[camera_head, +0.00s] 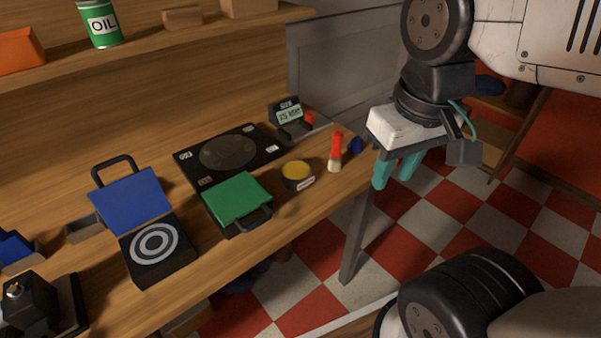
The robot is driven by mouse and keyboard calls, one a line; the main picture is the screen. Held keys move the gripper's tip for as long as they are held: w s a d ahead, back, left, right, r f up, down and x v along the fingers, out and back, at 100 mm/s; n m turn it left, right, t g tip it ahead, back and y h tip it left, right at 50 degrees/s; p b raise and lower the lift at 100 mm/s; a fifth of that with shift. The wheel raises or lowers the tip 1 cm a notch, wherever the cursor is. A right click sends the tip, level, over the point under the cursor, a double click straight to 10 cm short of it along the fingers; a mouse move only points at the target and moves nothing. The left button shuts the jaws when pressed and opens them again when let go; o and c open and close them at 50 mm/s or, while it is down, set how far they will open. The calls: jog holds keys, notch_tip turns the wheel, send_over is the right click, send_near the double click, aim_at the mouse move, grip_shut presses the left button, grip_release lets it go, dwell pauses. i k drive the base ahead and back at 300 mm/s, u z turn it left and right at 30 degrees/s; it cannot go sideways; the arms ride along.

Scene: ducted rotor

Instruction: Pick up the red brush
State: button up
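The red brush (336,150) stands upright on the wooden workbench near its right end, red handle up and pale bristles down. My gripper (393,184) hangs to the right of the brush, past the bench's edge and apart from it. Its two teal fingers point down with a narrow gap between them, and nothing shows in the gap.
A yellow-topped tin (297,173) stands left of the brush, and a small blue object (355,145) lies right of it. A digital display unit (289,118) and a black plate (228,154) are behind. A green case (237,198) sits at the front. Checkered floor lies beyond the bench (262,249).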

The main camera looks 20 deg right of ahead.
aim_at(336, 160)
jog(key=u, duration=0.15)
jog(key=k, duration=0.4)
jog(key=z, duration=1)
jog(key=i, duration=0.75)
jog(key=u, duration=0.25)
